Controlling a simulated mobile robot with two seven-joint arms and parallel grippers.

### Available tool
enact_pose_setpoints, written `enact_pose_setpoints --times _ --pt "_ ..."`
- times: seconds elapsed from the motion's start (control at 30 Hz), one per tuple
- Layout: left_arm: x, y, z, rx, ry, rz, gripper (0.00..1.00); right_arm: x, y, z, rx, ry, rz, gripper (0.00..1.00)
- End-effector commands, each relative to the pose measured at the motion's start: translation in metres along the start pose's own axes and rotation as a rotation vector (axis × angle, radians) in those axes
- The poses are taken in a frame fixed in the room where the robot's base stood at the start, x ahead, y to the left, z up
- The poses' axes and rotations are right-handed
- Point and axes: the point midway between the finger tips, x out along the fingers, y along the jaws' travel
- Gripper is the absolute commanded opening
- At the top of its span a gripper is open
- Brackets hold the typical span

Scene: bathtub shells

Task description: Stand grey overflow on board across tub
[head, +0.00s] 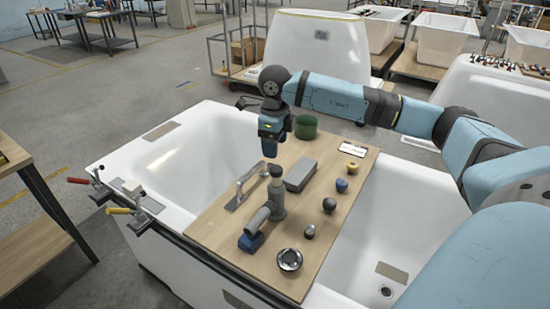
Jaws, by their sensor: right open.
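The wooden board (235,225) lies across the white tub (185,160). A row of small round fittings stands along the board's right half: a yellow one (349,168), a blue one (341,185), a dark one (329,205) and a dark grey one (309,231). I cannot tell for certain which is the grey overflow, nor whether each stands upright. My right gripper (270,149) is open and empty, pointing down above the board's far left part, left of and beyond the row. My left gripper is not in view.
On the board are a grey drill (270,210) with a blue base, a grey box (300,175), a metal bar tool (245,187), a green pot (305,127), a white card (353,149) and a shiny bowl (289,260). Clamps (120,190) sit on the tub's left rim.

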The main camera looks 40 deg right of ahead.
Motion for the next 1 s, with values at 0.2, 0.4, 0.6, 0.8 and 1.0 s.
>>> enact_pose_setpoints --times 0.2,0.4,0.6,0.8,1.0 --pt "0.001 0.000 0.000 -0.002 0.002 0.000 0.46 0.013 0.033 0.014 -0.039 -0.045 0.114 0.64" --pt "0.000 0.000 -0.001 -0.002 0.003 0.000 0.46 0.068 0.172 0.052 -0.071 -0.256 0.641 0.64" --pt "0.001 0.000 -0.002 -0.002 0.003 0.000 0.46 0.072 0.287 0.072 0.187 -0.477 1.263 0.64" --pt "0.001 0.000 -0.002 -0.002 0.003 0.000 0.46 0.078 0.317 0.080 0.762 -0.613 1.747 0.64" --pt "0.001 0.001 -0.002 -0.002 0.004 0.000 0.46 0.144 0.299 0.057 1.589 -0.593 1.964 0.64"
